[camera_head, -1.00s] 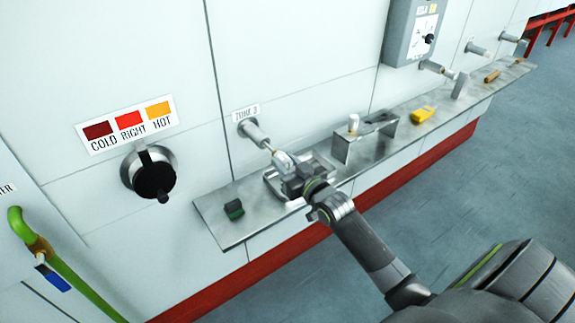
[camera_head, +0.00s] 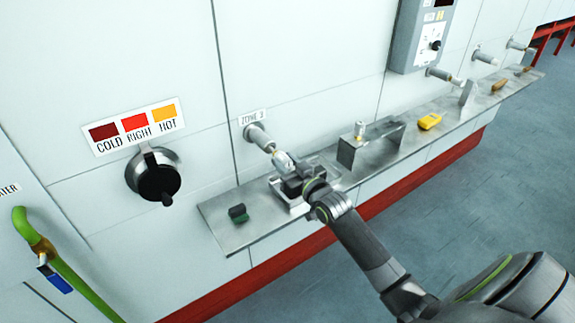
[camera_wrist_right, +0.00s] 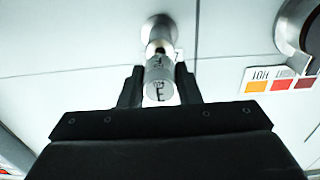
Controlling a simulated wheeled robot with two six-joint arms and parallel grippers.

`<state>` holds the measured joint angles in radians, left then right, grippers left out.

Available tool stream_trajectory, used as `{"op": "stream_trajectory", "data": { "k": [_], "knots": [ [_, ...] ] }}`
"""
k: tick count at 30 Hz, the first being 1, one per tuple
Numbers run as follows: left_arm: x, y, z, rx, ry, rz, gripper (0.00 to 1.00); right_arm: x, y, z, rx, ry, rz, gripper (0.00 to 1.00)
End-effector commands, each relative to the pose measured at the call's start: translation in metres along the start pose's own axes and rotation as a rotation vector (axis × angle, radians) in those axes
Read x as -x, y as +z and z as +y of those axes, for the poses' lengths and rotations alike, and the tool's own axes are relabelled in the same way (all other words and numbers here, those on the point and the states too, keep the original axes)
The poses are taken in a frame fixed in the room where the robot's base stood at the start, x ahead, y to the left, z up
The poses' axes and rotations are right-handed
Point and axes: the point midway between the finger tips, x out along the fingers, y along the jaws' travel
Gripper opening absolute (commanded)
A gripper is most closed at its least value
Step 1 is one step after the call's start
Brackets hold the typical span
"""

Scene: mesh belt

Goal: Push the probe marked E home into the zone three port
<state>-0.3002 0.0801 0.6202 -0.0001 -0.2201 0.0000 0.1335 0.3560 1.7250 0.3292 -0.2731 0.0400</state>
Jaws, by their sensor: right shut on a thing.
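The probe marked E (camera_wrist_right: 160,82) is a short pale metal cylinder with a dark E on its end, seen in the right wrist view. My right gripper (camera_wrist_right: 160,88) is shut on it, one finger on each side. In the head view the probe (camera_head: 283,161) points at the zone three port (camera_head: 258,136), a metal tube sticking out of the wall under a "ZONE 3" label (camera_head: 252,117). A brass-coloured part lies between probe and port, in line with both. I cannot tell how deep the probe sits. My right gripper (camera_head: 292,176) is above the shelf. My left gripper is not in view.
A metal shelf (camera_head: 225,231) runs along the wall. It holds a dark green block (camera_head: 238,213), a metal stand (camera_head: 372,145) and a yellow tool (camera_head: 429,121). A black knob (camera_head: 157,180) sits left of the port. More ports (camera_head: 483,57) line the wall to the right.

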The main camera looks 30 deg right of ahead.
Motion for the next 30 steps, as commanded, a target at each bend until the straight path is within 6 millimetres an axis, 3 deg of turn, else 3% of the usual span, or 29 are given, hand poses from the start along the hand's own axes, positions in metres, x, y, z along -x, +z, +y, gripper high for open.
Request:
{"op": "stream_trajectory", "data": {
  "k": [26, 27, 30],
  "knots": [
    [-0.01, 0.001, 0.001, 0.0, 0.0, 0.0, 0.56, -0.022, 0.0, 0.0, 0.0, 0.0, 0.001, 0.1],
    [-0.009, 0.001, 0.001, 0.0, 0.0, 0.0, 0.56, -0.022, 0.0, 0.0, 0.0, 0.0, 0.001, 0.34],
    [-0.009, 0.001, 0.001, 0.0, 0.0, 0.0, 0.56, -0.022, 0.0, 0.0, 0.0, 0.0, 0.0, 0.47]
  ]
}}
